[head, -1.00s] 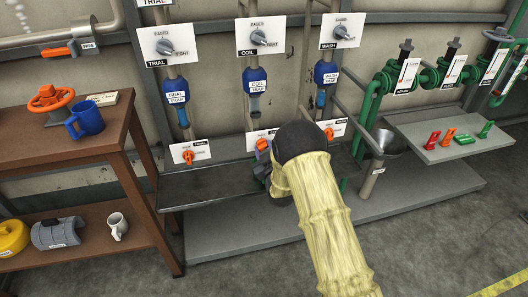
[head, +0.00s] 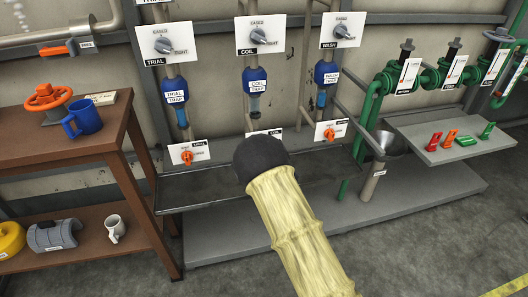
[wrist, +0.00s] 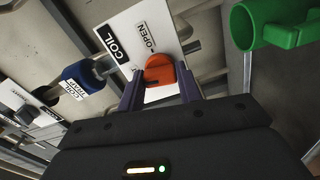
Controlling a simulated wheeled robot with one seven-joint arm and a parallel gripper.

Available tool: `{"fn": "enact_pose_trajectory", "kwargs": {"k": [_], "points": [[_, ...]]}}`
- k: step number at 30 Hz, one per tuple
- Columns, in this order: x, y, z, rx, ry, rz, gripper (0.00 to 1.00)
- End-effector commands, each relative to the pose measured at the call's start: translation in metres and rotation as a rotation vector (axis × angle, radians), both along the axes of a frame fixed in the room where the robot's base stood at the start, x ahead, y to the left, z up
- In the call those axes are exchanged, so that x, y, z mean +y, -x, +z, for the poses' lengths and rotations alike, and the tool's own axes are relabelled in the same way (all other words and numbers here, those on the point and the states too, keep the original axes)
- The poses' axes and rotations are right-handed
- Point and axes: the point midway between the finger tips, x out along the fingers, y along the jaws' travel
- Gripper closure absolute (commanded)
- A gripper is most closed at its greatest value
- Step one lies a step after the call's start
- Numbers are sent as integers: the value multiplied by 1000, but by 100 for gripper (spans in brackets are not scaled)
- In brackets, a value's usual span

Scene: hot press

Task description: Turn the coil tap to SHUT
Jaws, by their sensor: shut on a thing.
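The orange coil tap (wrist: 160,72) sits on its white plate (wrist: 140,32), marked COIL and OPEN, in the wrist view. My gripper (wrist: 160,90) is shut on the tap, one dark finger at each side. In the head view my sleeved arm hides the tap and fingers; only the top edge of the coil plate (head: 264,134) shows. The blue coil trap (head: 255,76) hangs above it, under the coil dial (head: 258,37).
The trial tap (head: 187,157) is left of my arm and the wash tap (head: 329,134) is to the right. A grey tray (head: 190,198) runs below.

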Motion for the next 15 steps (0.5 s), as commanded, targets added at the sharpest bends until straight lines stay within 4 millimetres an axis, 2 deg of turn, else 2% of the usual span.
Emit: {"fn": "enact_pose_trajectory", "kwargs": {"k": [6, 15], "points": [[1, 1, -2, -38, 119, 2, 88], [1, 1, -2, -57, 177, 2, 88]]}}
